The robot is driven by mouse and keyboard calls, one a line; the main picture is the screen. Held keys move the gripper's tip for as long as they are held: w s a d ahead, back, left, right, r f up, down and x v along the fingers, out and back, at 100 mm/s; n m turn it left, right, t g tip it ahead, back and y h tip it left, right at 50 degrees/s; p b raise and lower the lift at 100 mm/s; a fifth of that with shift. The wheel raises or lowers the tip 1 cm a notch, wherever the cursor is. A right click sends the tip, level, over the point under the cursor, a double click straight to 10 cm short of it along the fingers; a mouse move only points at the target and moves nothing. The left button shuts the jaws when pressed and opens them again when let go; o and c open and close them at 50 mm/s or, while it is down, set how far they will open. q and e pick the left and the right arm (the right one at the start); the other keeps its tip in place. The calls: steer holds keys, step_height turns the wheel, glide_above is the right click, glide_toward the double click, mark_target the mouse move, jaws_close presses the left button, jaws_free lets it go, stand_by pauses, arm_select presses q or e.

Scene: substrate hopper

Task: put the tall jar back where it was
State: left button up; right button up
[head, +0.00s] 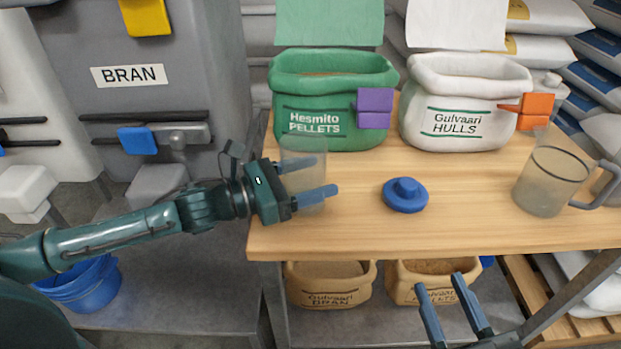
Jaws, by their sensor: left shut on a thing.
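The tall jar (307,151) is a clear, lidless cylinder near the left end of the wooden table, in front of the green bag. My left gripper (328,178) is shut on the jar, one finger across its front and the other at its upper left side. The jar's base is partly hidden by the gripper, and I cannot tell whether it touches the table. A blue lid (405,195) with a knob lies on the table to the right of the jar. My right gripper (450,296) is open and empty, low in front of the table.
A green pellets bag (330,88) with a purple clip and a white hulls bag (462,115) with an orange clip stand at the table's back. A clear jug (550,182) stands at right. The wooden table (450,230) is bare around the lid. Tan bags (328,285) sit below.

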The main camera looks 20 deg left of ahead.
arm_select(q)
steer(key=shift+f, duration=0.15)
steer(key=o, duration=1.2)
steer(key=shift+a+r, duration=0.1)
steer(key=shift+r, duration=0.1)
steer(key=v, duration=0.9)
steer(key=shift+f, duration=0.1)
steer(key=shift+p+v, duration=0.6)
steer(key=shift+v, duration=0.85)
